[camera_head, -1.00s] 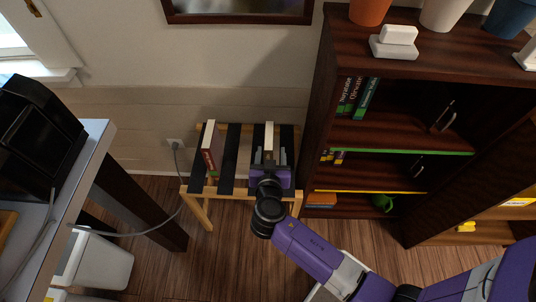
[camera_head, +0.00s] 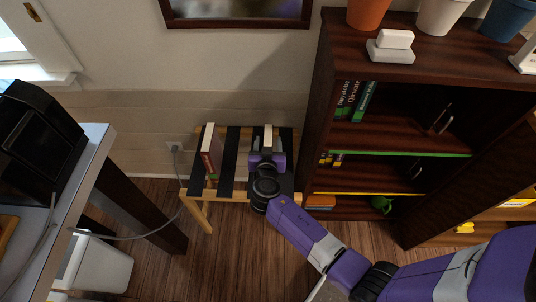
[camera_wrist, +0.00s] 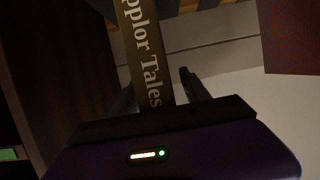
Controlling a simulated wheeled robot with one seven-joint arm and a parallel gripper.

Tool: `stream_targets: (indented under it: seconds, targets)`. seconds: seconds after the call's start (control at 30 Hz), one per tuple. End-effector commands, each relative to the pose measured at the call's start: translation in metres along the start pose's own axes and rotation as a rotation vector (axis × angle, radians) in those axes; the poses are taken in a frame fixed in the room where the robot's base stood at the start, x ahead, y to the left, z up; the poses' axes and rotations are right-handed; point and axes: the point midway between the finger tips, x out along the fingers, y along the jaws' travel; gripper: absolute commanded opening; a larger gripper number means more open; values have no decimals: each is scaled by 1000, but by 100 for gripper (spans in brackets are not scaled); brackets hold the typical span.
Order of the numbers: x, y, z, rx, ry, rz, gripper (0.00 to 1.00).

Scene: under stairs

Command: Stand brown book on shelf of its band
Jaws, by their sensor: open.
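The brown book (camera_wrist: 145,50) stands upright between my fingers in the wrist view, its lettered spine facing my palm. In the head view its pale page edge (camera_head: 268,136) shows on a slatted wooden stand (camera_head: 230,172). My gripper (camera_head: 267,157) is open, with one finger on each side of the book; I cannot tell whether they touch it. The dark bookcase (camera_head: 316,130) stands to the right. It has a green band (camera_head: 415,153) on one shelf edge and a yellow band (camera_head: 370,193) on the shelf below.
A dark red book (camera_head: 211,150) stands at the stand's left side; green-spined books (camera_head: 364,100) stand in the bookcase above the green band. Pots (camera_head: 440,15) sit on its top. A desk (camera_head: 75,180) and a white bin (camera_head: 100,262) are at left. A cable runs near the stand.

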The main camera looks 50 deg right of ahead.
Motion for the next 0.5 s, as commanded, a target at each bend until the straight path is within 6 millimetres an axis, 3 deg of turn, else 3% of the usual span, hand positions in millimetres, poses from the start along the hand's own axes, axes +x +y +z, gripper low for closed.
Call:
stream_targets:
  seconds: [0.03,0.3,0.5]
  targets:
    - [0,0,0,0,0,0,53]
    - [0,0,0,0,0,0,0]
    - [0,0,0,0,0,0,0]
